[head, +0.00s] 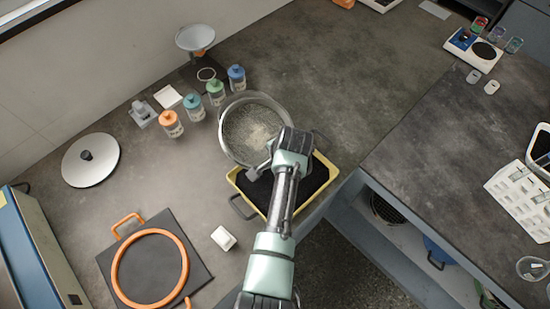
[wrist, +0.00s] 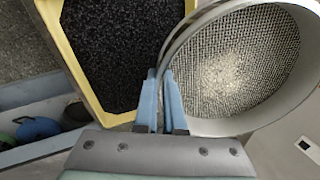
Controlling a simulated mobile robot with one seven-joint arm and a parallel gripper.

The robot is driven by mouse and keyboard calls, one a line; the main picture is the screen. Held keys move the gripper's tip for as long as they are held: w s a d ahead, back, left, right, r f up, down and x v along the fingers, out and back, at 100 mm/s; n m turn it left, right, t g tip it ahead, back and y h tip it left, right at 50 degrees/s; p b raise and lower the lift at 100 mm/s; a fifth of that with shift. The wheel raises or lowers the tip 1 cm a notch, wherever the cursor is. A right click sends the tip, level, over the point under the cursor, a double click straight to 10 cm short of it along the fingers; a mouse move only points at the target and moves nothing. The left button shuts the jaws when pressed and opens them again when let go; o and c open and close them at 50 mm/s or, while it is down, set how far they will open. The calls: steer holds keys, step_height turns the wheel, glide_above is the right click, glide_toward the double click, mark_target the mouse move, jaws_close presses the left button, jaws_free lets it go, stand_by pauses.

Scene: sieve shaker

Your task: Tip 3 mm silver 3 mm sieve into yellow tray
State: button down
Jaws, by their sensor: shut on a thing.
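The round silver sieve (head: 229,155) has a mesh floor with a pale patch of material on it. My gripper (wrist: 160,98) is shut on the sieve's rim; the sieve also shows in the wrist view (wrist: 285,118), to the right of my fingers. In the head view my gripper (head: 268,164) is at the sieve's lower right side. The yellow tray (head: 238,183) holds black granules and lies just below and right of the sieve. It also shows in the wrist view (wrist: 81,75), left of my fingers. My arm hides part of the tray.
A round metal lid (head: 90,161) and an orange ring (head: 116,270) on a dark plate lie farther left. A small white block (head: 223,239) is near the tray.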

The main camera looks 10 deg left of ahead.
steer(key=shift+w+r+g+h+p, duration=0.1)
steer(key=shift+r+g+h+p, duration=0.2)
steer(key=shift+r+h+p, duration=0.25)
steer(key=shift+g+h+b, duration=0.55)
steer(key=shift+g+h, duration=0.05)
steer(key=shift+h, duration=0.25)
steer(key=shift+r, duration=0.15)
steer(key=shift+s+d, duration=0.1)
steer(key=shift+s, duration=0.1)
